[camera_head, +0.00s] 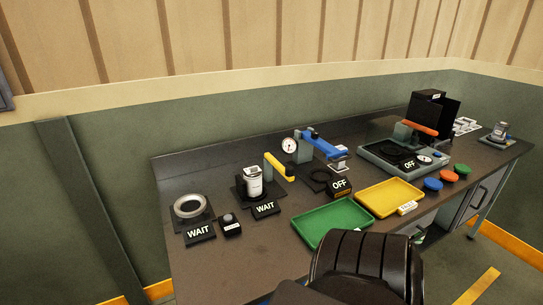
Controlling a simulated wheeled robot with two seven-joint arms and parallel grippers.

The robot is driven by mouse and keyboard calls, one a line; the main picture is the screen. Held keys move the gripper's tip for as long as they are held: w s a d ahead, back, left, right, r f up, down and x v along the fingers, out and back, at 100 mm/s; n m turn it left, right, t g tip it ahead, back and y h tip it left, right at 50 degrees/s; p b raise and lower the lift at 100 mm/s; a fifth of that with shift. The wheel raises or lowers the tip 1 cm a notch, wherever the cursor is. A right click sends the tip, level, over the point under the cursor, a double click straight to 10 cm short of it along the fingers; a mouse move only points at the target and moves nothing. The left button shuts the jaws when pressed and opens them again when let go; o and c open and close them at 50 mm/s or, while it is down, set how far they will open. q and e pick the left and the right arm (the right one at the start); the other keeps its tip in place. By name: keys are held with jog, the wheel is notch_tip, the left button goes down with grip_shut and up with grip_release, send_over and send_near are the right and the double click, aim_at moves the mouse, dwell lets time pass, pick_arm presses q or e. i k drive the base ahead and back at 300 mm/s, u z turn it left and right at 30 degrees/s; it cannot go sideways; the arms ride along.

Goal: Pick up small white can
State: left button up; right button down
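Another small greyish-white can-like item (500,130) stands on a dark pad at the far right end of the bench. Neither of my grippers shows in the head view, so their state cannot be seen.
A ring fixture (188,206) is at the left. A green tray (333,221) and a yellow tray (391,196) lie along the front. A blue-handled press (318,145) stands behind. A dark ribbed shape (366,258) blocks part of the bench's front.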

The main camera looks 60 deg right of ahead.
aim_at(253, 182)
jog(key=z, duration=2.15)
